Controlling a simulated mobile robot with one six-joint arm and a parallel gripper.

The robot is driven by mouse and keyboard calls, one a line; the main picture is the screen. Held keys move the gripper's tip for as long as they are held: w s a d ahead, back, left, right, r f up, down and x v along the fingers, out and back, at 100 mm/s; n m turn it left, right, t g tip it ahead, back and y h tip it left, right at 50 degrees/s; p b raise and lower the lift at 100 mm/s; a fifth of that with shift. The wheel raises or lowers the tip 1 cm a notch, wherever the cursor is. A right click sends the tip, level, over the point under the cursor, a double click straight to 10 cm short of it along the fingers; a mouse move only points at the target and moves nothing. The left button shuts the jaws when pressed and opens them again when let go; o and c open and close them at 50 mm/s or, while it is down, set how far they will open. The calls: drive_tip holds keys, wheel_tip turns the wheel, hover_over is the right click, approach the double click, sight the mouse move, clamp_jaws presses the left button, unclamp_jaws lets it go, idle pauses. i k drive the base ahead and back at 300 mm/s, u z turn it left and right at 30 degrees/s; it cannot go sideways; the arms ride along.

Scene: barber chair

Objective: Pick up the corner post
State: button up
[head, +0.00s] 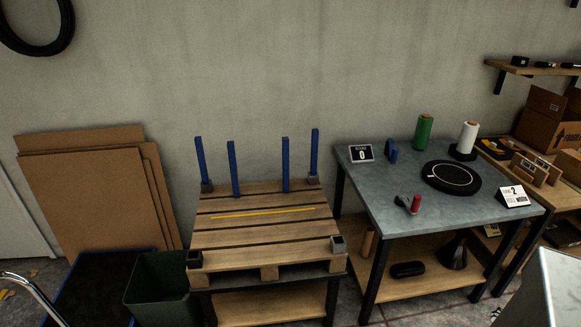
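Several blue corner posts stand upright at the back of a wooden pallet (285,228). The left one (201,158) and the right one (315,150) rise from dark corner sockets at the pallet's back corners. Two more, a left inner post (234,168) and a right inner post (286,165), stand between them, and I cannot tell what holds them up. A dark socket sits at the front left corner (194,259) and another at the front right corner (338,245), with no post in either. A yellow strip (262,213) lies across the pallet's slats. My gripper is not in view.
Cardboard sheets (85,200) lean on the wall at left. A dark green bin (158,288) stands left of the pallet. A pale box (555,290) is at bottom right.

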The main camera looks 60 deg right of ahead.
sight(285, 140)
drive_tip(key=u, duration=0.1)
drive_tip(key=i, duration=0.95)
drive_tip(key=z, duration=0.05)
